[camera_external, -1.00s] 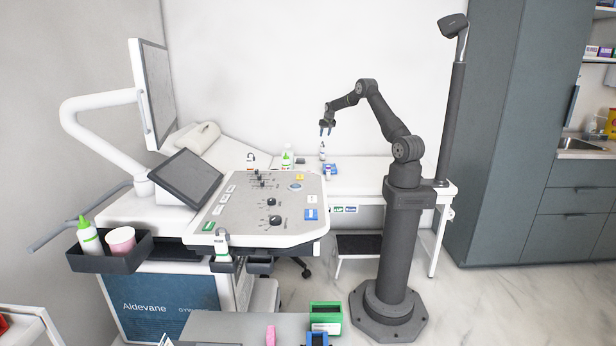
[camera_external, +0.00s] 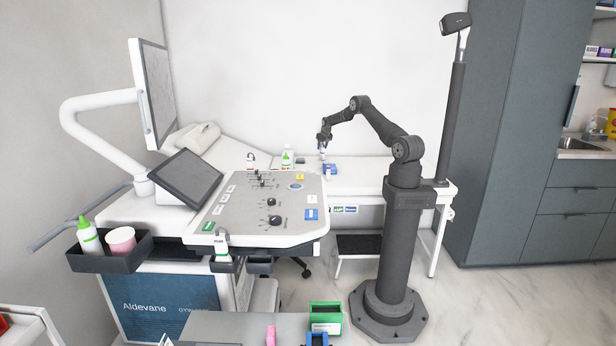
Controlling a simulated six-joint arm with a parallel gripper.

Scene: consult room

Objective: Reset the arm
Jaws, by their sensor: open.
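My gripper (camera_external: 323,146) is open and points down over the white table along the back wall. It is at the top of a small white bottle (camera_external: 322,156). The fingertips are small here, and I cannot tell whether they touch the bottle. My arm is bent, with its elbow raised and its forearm reaching left from my column.
A blue item (camera_external: 330,167) lies by the bottle on the white table (camera_external: 365,175). A white bottle with a green cap (camera_external: 287,159) stands to the left. The ultrasound console (camera_external: 255,210) is in front and a tall grey cabinet (camera_external: 505,120) is at right.

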